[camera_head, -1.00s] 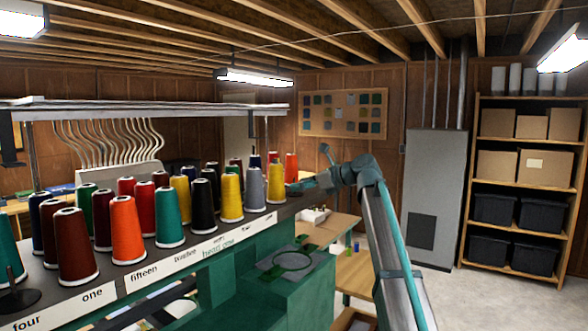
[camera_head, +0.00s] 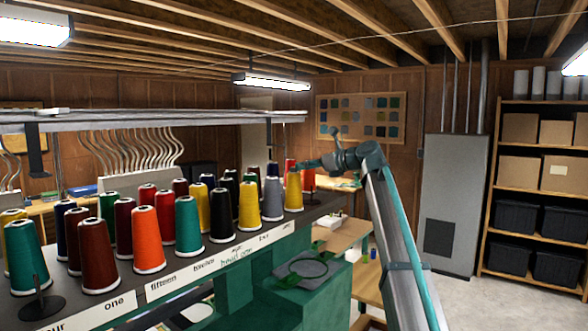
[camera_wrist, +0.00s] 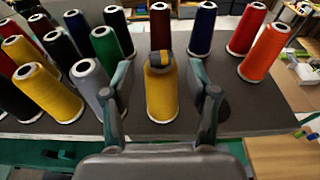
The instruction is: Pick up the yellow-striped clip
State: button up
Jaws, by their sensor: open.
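In the wrist view, a small grey piece with a yellow band (camera_wrist: 165,59) sits on top of a yellow thread cone (camera_wrist: 161,95); it looks like the yellow-striped clip, but its shape is hard to make out. My gripper (camera_wrist: 160,72) is open, with one finger on each side of that cone's top. I cannot tell whether either finger touches it. In the head view, my gripper (camera_head: 303,163) is at the right end of the cone rows, just above the end yellow cone (camera_head: 294,190). The clip cannot be made out there.
Thread cones crowd the dark shelf, among them a grey cone (camera_wrist: 92,83) close left of my gripper and an orange cone (camera_wrist: 264,53) to the right. A metal rack (camera_head: 150,118) spans above the cones. A green embroidery hoop (camera_head: 308,267) lies below the shelf.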

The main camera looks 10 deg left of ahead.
aim_at(298, 172)
jog(key=shift+p+x, duration=0.7)
jog(key=shift+x, duration=1.25)
jog(key=shift+f, duration=0.15)
jog(key=c, duration=0.8)
